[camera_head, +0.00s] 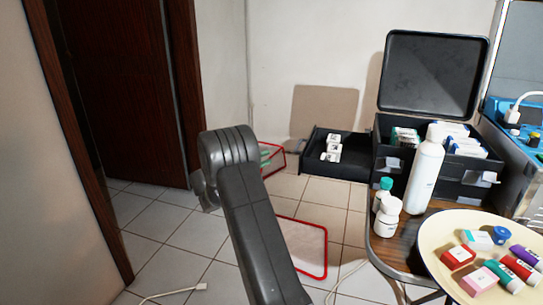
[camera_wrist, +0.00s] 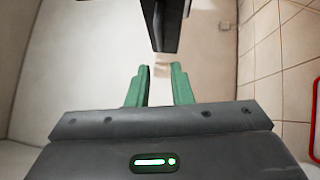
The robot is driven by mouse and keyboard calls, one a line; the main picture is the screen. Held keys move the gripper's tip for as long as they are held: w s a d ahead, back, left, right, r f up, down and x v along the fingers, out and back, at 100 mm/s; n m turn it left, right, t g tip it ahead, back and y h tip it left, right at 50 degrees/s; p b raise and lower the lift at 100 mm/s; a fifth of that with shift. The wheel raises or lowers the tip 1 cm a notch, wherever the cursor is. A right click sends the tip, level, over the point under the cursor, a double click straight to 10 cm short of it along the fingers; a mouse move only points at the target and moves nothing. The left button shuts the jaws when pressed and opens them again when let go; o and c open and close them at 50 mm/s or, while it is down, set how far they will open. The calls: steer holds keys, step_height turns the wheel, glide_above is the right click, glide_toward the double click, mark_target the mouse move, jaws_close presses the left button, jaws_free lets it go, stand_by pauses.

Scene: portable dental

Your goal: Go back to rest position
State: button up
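My gripper (camera_wrist: 159,72) shows in the wrist view with two green fingers set apart and nothing seen between them. It is open and appears empty. In the head view my grey arm rises through the middle of the picture over the tiled floor, and its gripper end cannot be made out there. No task object is named.
At right, a wooden table (camera_head: 381,248) bears a black case (camera_head: 455,184) with an open drawer (camera_head: 349,168), a white bottle (camera_head: 425,176) and a cream tray (camera_head: 434,262) of small boxes and tubes. A red-rimmed bin (camera_head: 326,262) stands on the floor. A brown door (camera_head: 128,90) is at left.

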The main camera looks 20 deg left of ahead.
mark_target(299, 145)
steer(key=b+x, duration=0.3)
steer(key=x, duration=1.1)
steer(key=shift+d, duration=0.1)
steer(key=shift+s+d+r, duration=0.1)
